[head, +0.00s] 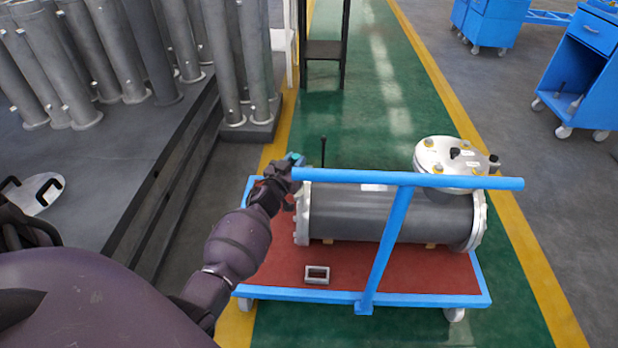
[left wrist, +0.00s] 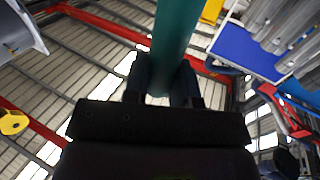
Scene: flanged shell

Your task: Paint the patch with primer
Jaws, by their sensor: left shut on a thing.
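A dark grey cylindrical shell (head: 390,215) with pale end flanges lies on a cart. A small whitish patch (head: 373,187) shows on its top, partly behind the cart's blue handle bar; I cannot tell whether it is the patch to be primed. My left gripper (head: 291,163) is beside the shell's left flange, by the left end of the bar. It is shut on a teal round handle (left wrist: 172,45), which stands between the fingers in the left wrist view. The handle's far end is out of view. My right gripper is not in view.
The blue cart (head: 420,299) has a red deck (head: 275,262) with a small grey frame (head: 317,275). A round flanged cover (head: 440,155) is at the shell's right. Grey pipes (head: 110,50) stand at left. Blue cabinets (head: 585,70) stand at right.

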